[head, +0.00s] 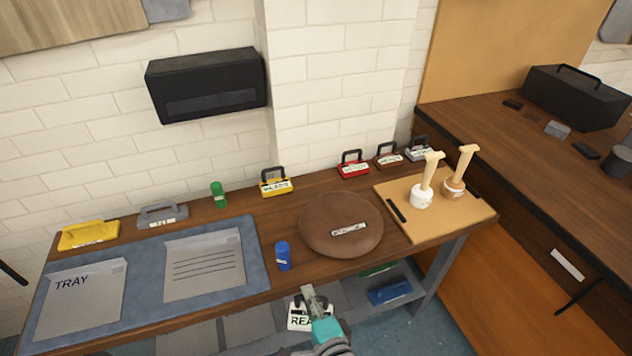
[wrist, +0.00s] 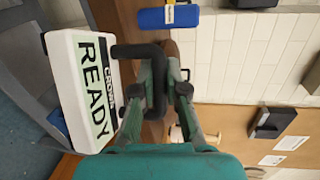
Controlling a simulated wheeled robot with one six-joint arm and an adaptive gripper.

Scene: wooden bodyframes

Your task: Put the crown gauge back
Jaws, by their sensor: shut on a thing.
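The crown gauge (wrist: 85,90) is a white block with a black loop handle and a pale green label reading "CROWN" and "READY". In the head view its lower front (head: 303,318) shows beyond the front edge of the bench, partly hidden by my gripper (head: 310,292). In the wrist view my gripper (wrist: 160,80) is shut on the black handle, and the block hangs to the left of the fingers.
A brown round cushion (head: 325,212) and a blue can (head: 283,257) stand near the front edge. Handled blocks line the back: yellow (head: 275,187), red (head: 353,170), brown (head: 389,160), grey (head: 418,153). Bench top between yellow and red is bare. A tan board (head: 440,225) lies right.

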